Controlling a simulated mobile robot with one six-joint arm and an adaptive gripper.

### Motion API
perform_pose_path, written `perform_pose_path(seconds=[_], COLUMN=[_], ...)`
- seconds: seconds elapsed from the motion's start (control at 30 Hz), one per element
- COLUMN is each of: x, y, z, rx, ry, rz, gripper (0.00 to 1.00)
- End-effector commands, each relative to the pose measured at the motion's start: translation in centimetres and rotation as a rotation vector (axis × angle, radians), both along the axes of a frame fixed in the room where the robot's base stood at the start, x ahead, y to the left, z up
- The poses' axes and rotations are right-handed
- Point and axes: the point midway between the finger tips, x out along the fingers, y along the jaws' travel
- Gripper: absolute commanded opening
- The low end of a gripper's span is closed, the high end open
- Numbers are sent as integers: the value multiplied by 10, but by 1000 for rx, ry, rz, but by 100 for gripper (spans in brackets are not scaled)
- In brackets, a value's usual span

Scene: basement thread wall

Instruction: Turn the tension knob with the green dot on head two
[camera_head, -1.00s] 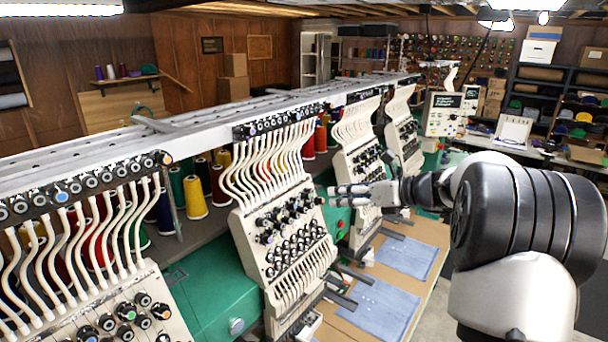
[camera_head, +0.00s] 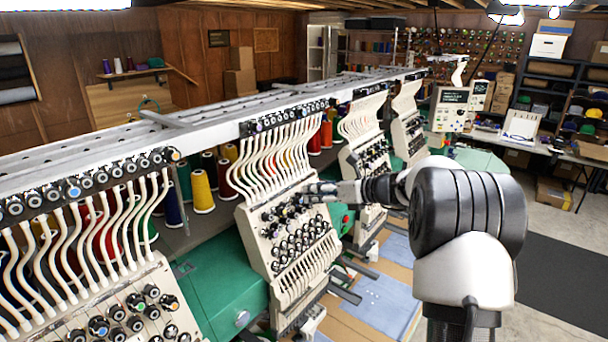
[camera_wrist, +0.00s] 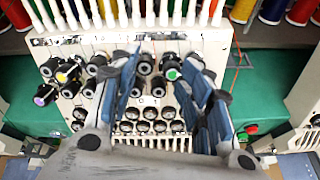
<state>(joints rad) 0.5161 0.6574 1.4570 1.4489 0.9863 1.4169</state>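The second embroidery head from the left (camera_head: 285,205) carries rows of black tension knobs on a cream panel. In the wrist view, a knob with a green dot (camera_wrist: 172,74) is in the upper row, between my fingers and nearer the right one. My gripper (camera_wrist: 163,62) is open, its blue-grey fingers spread on either side of this knob and a plain neighbour knob (camera_wrist: 145,64). In the head view, my gripper (camera_head: 308,194) is at the right side of the panel's upper knobs. Whether the fingers touch any knob cannot be told.
White thread tubes (camera_head: 265,145) hang just above the knobs. More knobs with yellow and purple dots crowd left of my fingers. Thread cones (camera_head: 201,190) stand behind. Open floor lies at right.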

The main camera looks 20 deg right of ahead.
Motion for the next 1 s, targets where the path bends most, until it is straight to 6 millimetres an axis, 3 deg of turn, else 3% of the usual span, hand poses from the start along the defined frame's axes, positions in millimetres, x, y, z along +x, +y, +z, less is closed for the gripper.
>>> perform_pose_path(seconds=[0.57,1.0], x=[0,0], y=[7,7], z=[0,-1], rx=[4,5], ry=[2,3], rz=[15,14], gripper=[1,1])
